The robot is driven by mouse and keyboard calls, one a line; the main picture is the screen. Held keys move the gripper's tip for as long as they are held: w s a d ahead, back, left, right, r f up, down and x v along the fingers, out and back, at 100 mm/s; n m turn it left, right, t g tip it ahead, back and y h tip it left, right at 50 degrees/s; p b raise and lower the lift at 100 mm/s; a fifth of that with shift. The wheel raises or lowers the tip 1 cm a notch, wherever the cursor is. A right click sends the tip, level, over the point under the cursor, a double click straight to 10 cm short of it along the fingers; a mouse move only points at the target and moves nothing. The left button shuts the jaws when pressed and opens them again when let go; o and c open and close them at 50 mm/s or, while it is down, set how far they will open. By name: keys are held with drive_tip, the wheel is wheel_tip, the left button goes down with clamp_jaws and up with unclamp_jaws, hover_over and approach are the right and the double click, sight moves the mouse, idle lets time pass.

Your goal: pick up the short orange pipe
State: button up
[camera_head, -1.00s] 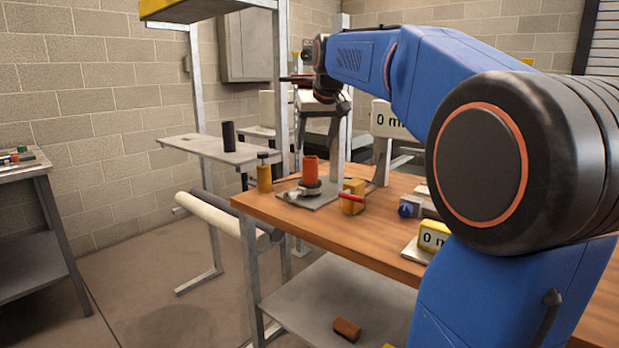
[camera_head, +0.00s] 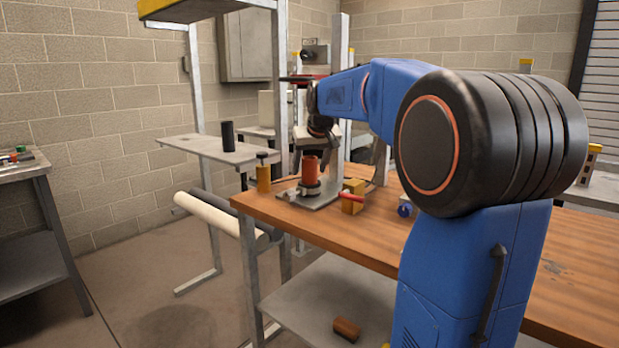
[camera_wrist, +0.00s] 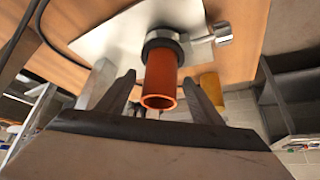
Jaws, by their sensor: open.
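The short orange pipe (camera_head: 311,171) stands upright in a dark clamp ring (camera_head: 309,189) on a grey plate on the wooden bench. In the wrist view the orange pipe (camera_wrist: 160,80) shows its open end towards me, with the black ring (camera_wrist: 163,42) around its far end. My gripper (camera_wrist: 160,95) is open, with one finger on each side of the pipe and a visible gap to both. In the head view my gripper (camera_head: 310,150) is at the pipe's top end; its fingers are hard to make out there.
A mustard bottle (camera_head: 263,174) stands left of the pipe. A yellow block with a red handle (camera_head: 351,196) stands to its right. A metal clamp screw (camera_wrist: 218,36) sticks out beside the ring. A brown cylinder (camera_head: 346,329) lies on the lower shelf (camera_head: 300,300).

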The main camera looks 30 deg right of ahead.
drive_tip(key=shift+w+f, duration=0.2)
drive_tip(key=shift+f, duration=0.15)
drive_tip(key=c, duration=1.2)
drive_tip(key=shift+o, duration=0.2)
